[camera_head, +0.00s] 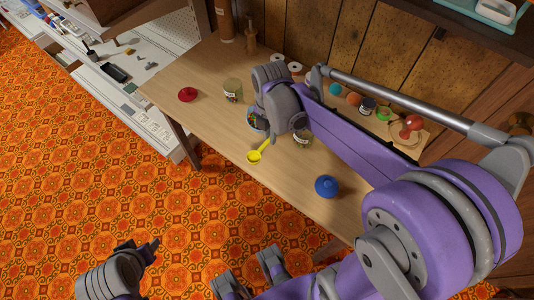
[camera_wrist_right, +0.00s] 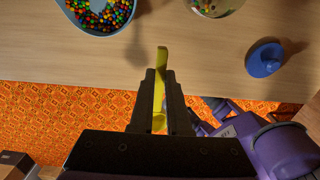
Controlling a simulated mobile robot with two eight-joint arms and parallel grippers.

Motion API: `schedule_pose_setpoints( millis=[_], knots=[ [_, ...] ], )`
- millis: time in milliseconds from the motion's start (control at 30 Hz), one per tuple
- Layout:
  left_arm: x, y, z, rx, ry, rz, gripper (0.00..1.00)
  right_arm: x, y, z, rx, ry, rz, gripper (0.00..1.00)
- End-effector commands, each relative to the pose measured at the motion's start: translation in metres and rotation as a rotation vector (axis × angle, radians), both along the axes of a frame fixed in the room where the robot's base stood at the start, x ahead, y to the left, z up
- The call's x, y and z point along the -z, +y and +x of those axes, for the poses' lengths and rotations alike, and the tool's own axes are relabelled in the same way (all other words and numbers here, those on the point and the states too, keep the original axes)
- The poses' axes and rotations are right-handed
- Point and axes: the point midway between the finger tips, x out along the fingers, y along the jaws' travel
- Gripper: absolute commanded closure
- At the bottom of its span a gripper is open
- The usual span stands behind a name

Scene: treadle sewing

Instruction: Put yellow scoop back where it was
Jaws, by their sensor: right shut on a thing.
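The yellow scoop (camera_head: 255,156) shows at the front edge of the wooden table, below my right wrist. In the right wrist view my right gripper (camera_wrist_right: 160,76) is shut on the yellow scoop (camera_wrist_right: 161,58), which lies lengthwise between the two dark fingers. In the head view the right fingers are mostly hidden behind the wrist. My left gripper (camera_head: 140,249) is at the lower left over the patterned floor, apart from the table; its jaw opening is unclear.
A blue bowl of coloured beads (camera_wrist_right: 86,24) is beyond the scoop. A glass jar (camera_head: 303,140) and a blue lid (camera_head: 327,187) stand to its right. A red lid (camera_head: 188,95) and another jar (camera_head: 233,91) are left. The table's front left (camera_head: 205,120) is bare.

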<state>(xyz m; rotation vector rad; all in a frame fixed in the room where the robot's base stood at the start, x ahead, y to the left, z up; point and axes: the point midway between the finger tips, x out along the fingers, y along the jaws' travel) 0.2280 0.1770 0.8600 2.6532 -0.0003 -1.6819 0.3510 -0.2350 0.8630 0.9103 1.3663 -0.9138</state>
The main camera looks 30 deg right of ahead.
Motion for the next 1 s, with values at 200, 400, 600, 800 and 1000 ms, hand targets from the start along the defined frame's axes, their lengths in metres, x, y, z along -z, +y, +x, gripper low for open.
schedule_pose_setpoints(
  millis=[200,400,600,800,1000],
  knots=[
    [0.006,0.0,-0.001,0.0,0.002,0.0,0.5,0.033,0.0,0.001,0.002,0.0,0.0,1.0],
    [0.01,0.0,-0.001,0.0,0.003,0.0,0.5,0.058,0.0,0.001,0.003,0.0,0.0,1.0],
    [0.012,0.0,-0.002,0.0,0.004,0.0,0.5,0.074,0.0,0.0,0.003,0.0,0.0,1.0],
    [0.012,0.0,-0.002,0.0,0.004,0.0,0.5,0.073,0.0,0.0,0.003,0.0,0.0,1.0],
    [0.014,0.0,-0.002,0.0,0.005,0.0,0.5,0.076,0.0,0.0,0.003,0.0,0.0,0.75]
  ],
)
